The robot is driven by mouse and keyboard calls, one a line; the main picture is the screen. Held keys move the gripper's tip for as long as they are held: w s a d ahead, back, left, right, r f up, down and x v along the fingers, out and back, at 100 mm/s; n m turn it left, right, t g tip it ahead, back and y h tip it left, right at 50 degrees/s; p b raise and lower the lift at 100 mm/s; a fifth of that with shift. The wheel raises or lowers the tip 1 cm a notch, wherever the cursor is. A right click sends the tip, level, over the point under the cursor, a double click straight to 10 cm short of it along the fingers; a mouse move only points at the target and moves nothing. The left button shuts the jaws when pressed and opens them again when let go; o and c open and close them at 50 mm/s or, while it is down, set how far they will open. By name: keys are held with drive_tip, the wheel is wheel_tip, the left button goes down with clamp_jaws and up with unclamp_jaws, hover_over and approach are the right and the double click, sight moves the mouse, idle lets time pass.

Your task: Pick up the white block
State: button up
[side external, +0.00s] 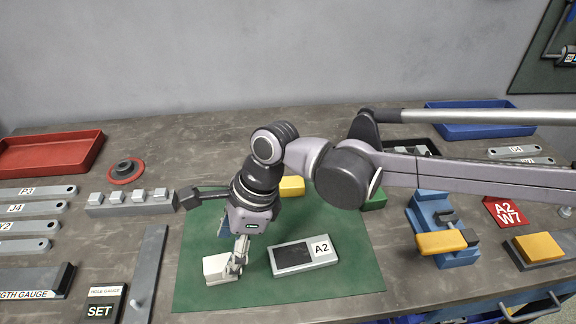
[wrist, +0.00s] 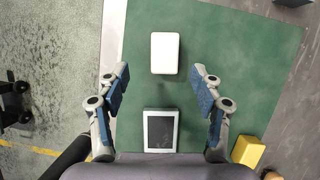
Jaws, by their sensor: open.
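The white block (side external: 216,269) lies on the green mat (side external: 330,285) near its front left part in the side view. In the wrist view the white block (wrist: 165,53) is at the upper middle, lying flat with nothing on it. My gripper (side external: 238,264) is low over the mat, beside the block's right side in the side view. In the wrist view my gripper (wrist: 160,76) has its two blue-padded fingers wide apart and empty. The block appears just ahead of the fingertips, roughly centred between them. I cannot tell the exact height of the fingertips.
A grey block labelled A2 (side external: 303,254) lies on the mat to the right of my gripper. A yellow block (side external: 291,186) is behind on the mat. A blue fixture (side external: 430,225) stands right of the mat. A grey bar (side external: 148,270) lies to the left.

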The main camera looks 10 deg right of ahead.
sight(220, 262)
drive_tip(key=shift+w+x, duration=0.15)
drive_tip(key=shift+x, duration=1.6)
drive_tip(key=shift+w+x, duration=0.15)
drive_tip(key=shift+x, duration=1.65)
drive_tip(key=shift+a+r, duration=0.1)
drive_tip(key=c, duration=1.3)
